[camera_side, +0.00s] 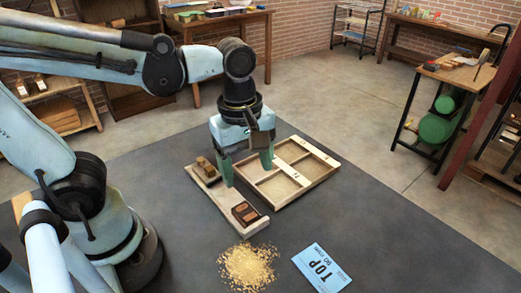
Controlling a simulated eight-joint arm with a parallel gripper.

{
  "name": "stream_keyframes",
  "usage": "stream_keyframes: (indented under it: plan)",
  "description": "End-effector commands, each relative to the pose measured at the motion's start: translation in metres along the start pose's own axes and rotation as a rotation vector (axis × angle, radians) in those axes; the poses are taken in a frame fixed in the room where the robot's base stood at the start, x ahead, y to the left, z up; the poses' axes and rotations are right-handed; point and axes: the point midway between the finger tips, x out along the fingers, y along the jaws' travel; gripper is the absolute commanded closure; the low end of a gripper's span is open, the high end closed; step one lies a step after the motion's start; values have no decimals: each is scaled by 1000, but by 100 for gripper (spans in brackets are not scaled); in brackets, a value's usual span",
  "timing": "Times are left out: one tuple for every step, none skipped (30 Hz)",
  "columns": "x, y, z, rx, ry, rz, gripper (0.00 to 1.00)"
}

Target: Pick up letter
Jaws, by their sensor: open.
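My gripper (247,168) points down with its two green fingers apart, over the seam between a narrow wooden board and a shallow wooden tray. Nothing shows between the fingers. The tray (321,182) has dividers, and pale strips with small dark marks lie on it. The narrow board (214,192) carries a brown wooden block (206,168) at its far end and dark reddish-brown blocks (245,212) at its near end. I cannot tell which piece is the letter. The fingers hide part of the tray's left side. I cannot tell whether the fingertips touch anything.
The table's right side is clear. Workbenches and shelves stand farther back, away from the table.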

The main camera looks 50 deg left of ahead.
Motion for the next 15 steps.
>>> stream_keyframes:
  plan:
    - [0, 0, 3, -44, 2, -18, 28]
    - [0, -1, 4, -69, 4, -28, 28]
    - [0, -2, 5, -96, 7, -38, 28]
    - [0, -2, 6, -112, 8, -43, 28]
    - [0, -2, 6, -124, 9, -47, 28]
    - [1, -3, 6, -135, 10, -51, 28]
    - [2, -3, 6, -140, 11, -52, 28]
    - [4, -3, 6, -143, 11, -53, 28]
    - [7, -3, 6, -144, 11, -54, 28]
    - [10, -3, 6, -144, 11, -53, 28]
    - [14, -3, 6, -143, 11, -53, 28]
    - [19, -4, 6, -143, 11, -53, 28]
    - [23, -4, 6, -143, 11, -52, 28]
    - [26, -4, 6, -143, 11, -52, 28]
    - [31, -4, 6, -142, 11, -52, 28]
